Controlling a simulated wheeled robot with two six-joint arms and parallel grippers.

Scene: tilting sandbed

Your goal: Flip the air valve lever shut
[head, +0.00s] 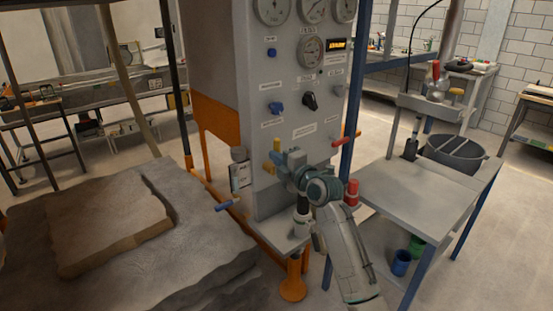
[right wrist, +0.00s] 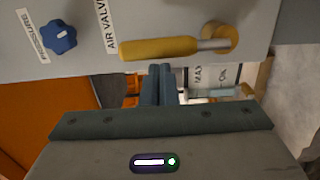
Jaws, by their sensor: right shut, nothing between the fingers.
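The air valve lever (right wrist: 160,47) has a yellow handle on a brass pivot and is mounted on the grey panel beside an "AIR VALVE" label. In the right wrist view it lies nearly level, with its pivot at the right end. In the head view the yellow lever (head: 276,144) shows partly behind my right gripper (head: 283,163). My right gripper is shut and empty. Its fingertips (right wrist: 161,72) are close beside the handle in the right wrist view; I cannot tell whether they touch it. My left gripper is not in view.
The panel (head: 290,100) carries gauges, a black knob (head: 310,101) and a blue knob (head: 276,108). A red-handled lever (head: 347,134) sticks out at its right edge. The sandbed (head: 110,230) is at left. A grey side table (head: 425,180) stands at right.

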